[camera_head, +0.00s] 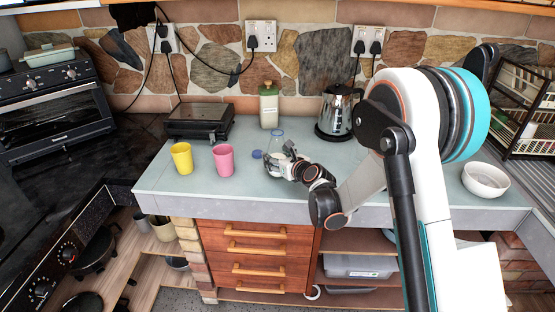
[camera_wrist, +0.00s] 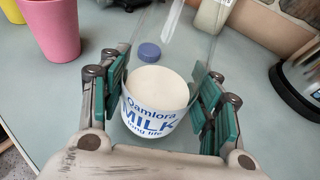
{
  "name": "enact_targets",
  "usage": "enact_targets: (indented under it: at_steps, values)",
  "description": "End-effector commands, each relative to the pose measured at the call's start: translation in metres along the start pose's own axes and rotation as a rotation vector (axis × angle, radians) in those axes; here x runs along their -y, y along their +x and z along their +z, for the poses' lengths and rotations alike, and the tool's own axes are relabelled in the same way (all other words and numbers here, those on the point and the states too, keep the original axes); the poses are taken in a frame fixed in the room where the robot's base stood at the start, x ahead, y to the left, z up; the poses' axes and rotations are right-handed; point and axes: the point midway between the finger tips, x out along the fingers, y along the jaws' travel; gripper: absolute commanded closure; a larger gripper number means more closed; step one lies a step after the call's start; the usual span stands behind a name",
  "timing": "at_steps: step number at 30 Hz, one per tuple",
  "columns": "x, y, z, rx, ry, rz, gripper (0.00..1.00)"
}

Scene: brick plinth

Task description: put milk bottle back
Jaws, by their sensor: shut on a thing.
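The milk bottle is clear glass with a white, blue-lettered MILK label and white contents low down. It shows in the wrist view (camera_wrist: 150,102) between the teal finger pads, and its clear top shows in the head view (camera_head: 277,137). My gripper (camera_wrist: 163,95) is shut on it, one finger on each side; it also shows in the head view (camera_head: 286,160), over the counter. The bottle looks roughly upright. I cannot tell whether its base touches the counter. A blue cap (camera_head: 257,154) lies on the counter beside it, also in the wrist view (camera_wrist: 149,52).
On the counter (camera_head: 160,180) stand a yellow cup (camera_head: 181,158), a pink cup (camera_head: 223,160), a dark grill (camera_head: 200,120), a green-capped bottle (camera_head: 268,106), a kettle (camera_head: 335,112) and a white bowl (camera_head: 485,179). A rack (camera_head: 525,105) stands right. The counter's front left is clear.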

Motion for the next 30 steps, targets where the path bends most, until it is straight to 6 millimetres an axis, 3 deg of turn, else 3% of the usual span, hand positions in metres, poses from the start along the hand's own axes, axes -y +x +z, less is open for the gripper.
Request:
enact_targets:
  at_steps: [9, 10, 12, 26, 30]
  values:
    - [0.000, 0.001, -0.002, 0.001, 0.000, 0.000, 0.90]
    - [0.000, 0.001, -0.002, 0.000, 0.000, 0.000, 0.38]
    - [0.000, 0.000, -0.002, 0.000, 0.000, 0.000, 0.22]
    - [0.000, -0.001, 0.003, 0.000, 0.000, 0.000, 0.22]
    - [0.001, -0.022, 0.003, 0.000, 0.000, -0.002, 0.22]
